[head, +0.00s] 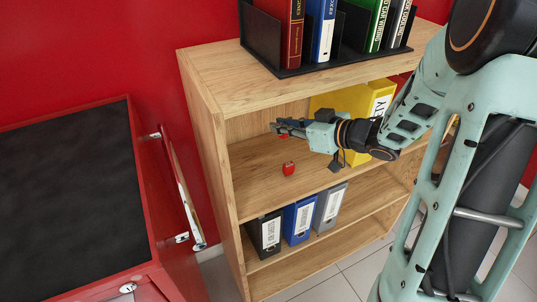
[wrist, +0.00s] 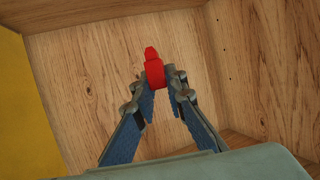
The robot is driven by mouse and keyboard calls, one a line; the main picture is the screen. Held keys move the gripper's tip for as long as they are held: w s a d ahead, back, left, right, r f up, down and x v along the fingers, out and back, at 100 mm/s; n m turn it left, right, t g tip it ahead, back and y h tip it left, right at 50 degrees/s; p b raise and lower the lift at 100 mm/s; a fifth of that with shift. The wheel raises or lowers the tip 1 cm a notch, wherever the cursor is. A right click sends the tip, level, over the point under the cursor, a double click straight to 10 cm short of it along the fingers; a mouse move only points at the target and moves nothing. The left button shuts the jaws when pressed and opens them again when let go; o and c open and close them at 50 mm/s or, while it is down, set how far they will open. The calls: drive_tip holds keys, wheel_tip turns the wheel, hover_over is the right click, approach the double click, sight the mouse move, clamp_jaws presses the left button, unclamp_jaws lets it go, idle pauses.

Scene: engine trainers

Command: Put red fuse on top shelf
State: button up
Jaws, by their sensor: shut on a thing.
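My gripper (head: 283,129) reaches into the upper compartment of the wooden shelf unit (head: 203,110), above its board. In the wrist view my gripper (wrist: 162,85) is shut on the red fuse (wrist: 153,67), which sticks out past the fingertips. In the head view only a small red bit of the fuse (head: 283,135) shows at the fingertips. I cannot tell whether the fuse touches the board.
A small red object (head: 289,168) sits near the shelf's front edge. A yellow binder (head: 352,103) stands at the compartment's right. Black, blue and grey binders (head: 298,218) stand on the shelf below. Books in a black rack (head: 345,55) stand on top. A red cabinet (head: 70,200) is left.

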drive_tip(key=a+f+b, duration=0.1)
drive_tip(key=f, duration=0.1)
drive_tip(key=a+f+b, duration=0.1)
drive_tip(key=a+f, duration=0.3)
drive_tip(key=shift+w+b, duration=0.4)
drive_tip(key=shift+a+f+b, duration=0.2)
drive_tip(key=shift+f+b, duration=0.75)
drive_tip(key=shift+f, duration=0.7)
drive_tip(key=shift+f, duration=0.2)
drive_tip(key=o, duration=0.8)
drive_tip(key=shift+r, duration=0.1)
